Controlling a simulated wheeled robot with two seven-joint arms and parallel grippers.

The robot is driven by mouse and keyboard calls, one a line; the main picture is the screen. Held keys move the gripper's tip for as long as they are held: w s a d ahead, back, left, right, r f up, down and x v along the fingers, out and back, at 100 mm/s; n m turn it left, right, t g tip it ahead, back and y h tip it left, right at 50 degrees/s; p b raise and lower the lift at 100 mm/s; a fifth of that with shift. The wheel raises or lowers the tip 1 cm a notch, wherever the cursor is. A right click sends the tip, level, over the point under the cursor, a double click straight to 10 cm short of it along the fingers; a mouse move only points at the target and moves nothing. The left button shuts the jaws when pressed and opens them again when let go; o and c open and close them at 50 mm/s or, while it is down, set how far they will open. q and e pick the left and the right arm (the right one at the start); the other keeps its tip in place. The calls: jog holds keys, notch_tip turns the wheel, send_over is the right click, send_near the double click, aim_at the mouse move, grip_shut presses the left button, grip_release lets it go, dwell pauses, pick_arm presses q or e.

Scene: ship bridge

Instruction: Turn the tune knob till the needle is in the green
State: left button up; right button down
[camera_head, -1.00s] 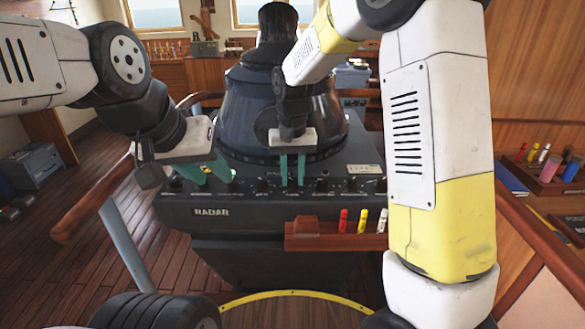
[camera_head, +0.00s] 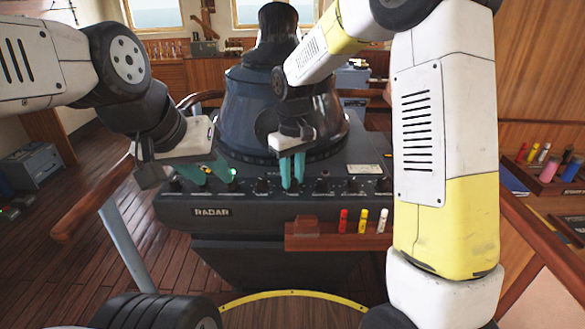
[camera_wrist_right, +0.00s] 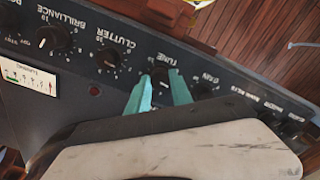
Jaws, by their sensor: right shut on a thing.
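The tune knob (camera_wrist_right: 160,74), a small dark knob under the TUNE label, sits between the teal fingertips of my right gripper (camera_wrist_right: 161,84), which is shut on it. In the head view my right gripper (camera_head: 291,187) points down at the panel's front row and hides the knob. The meter (camera_wrist_right: 28,80) shows at the left of the right wrist view, with a white face and small green marks; its needle is too small to read. It also shows on the panel's right in the head view (camera_head: 364,169). My left gripper (camera_head: 207,179) is open by the panel's left end.
The dark radar console (camera_head: 270,215) carries a row of knobs, with CLUTTER (camera_wrist_right: 106,59) and BRILLIANCE (camera_wrist_right: 46,38) knobs near the tune knob. A wooden rack (camera_head: 315,238) with several coloured sticks is fixed to the front. A wooden handrail (camera_head: 95,200) runs at the left.

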aim_at(293, 180)
dwell(0.3)
jog(key=c, duration=1.1)
grip_release()
jog(key=shift+c, duration=0.2)
jog(key=shift+r, duration=3.95)
jog(key=shift+r, duration=0.1)
jog(key=s+d+r+m+t+y, duration=0.1)
jog(key=s+d+r+m+t, duration=0.2)
jog(key=s+d, duration=0.4)
jog(key=s+d+r+m+t+y, duration=0.1)
jog(key=s+d+r+m+t, duration=0.2)
jog(key=s+d, duration=0.4)
jog(key=s, duration=0.6)
jog(key=shift+m, duration=0.3)
